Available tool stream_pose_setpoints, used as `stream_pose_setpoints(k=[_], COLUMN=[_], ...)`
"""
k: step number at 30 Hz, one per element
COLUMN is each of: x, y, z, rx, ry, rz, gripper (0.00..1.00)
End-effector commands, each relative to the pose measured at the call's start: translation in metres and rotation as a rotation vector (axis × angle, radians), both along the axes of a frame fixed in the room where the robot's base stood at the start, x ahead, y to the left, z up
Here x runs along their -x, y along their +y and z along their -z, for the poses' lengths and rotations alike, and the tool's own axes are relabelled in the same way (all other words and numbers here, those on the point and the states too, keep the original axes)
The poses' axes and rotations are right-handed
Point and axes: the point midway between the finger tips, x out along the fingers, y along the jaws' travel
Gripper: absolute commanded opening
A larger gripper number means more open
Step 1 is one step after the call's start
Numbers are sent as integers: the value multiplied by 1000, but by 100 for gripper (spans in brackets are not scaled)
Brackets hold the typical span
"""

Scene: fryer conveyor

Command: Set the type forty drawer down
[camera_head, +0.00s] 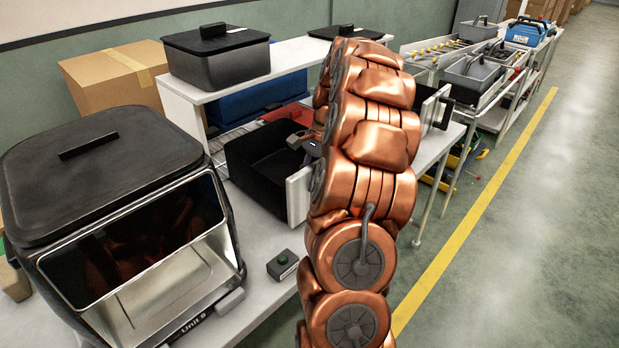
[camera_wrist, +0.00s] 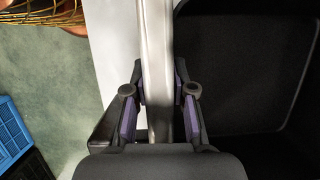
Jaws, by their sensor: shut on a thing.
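A black open drawer (camera_head: 262,172) with a pale front panel (camera_head: 298,194) is at the middle of the white worktop (camera_head: 262,246); no type label is readable on it. In the wrist view the drawer's dark inside (camera_wrist: 240,70) lies right of a pale metal wall (camera_wrist: 157,60). My gripper (camera_wrist: 160,102) is shut on that wall, one purple-padded finger on each side. In the head view my copper arm hides most of the gripper and part of the drawer. I cannot tell whether the drawer's base touches the worktop.
A black fryer unit (camera_head: 105,170) with an open, empty-looking front bay stands at left. A shelf (camera_head: 290,58) behind holds a lidded black container (camera_head: 217,56). Another panel with a black handle (camera_head: 445,112) stands right of my arm.

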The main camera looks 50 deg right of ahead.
Motion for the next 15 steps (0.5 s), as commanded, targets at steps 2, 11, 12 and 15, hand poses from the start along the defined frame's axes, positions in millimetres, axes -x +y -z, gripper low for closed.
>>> stream_pose_setpoints(k=[2,11,12,15], x=[0,0,0,0], y=[0,0,0,0], z=[-1,5,6,8], rx=[1,1,1,1], ry=[-2,-2,-1,-1], rz=[1,1,0,0], gripper=[0,0,0,0])
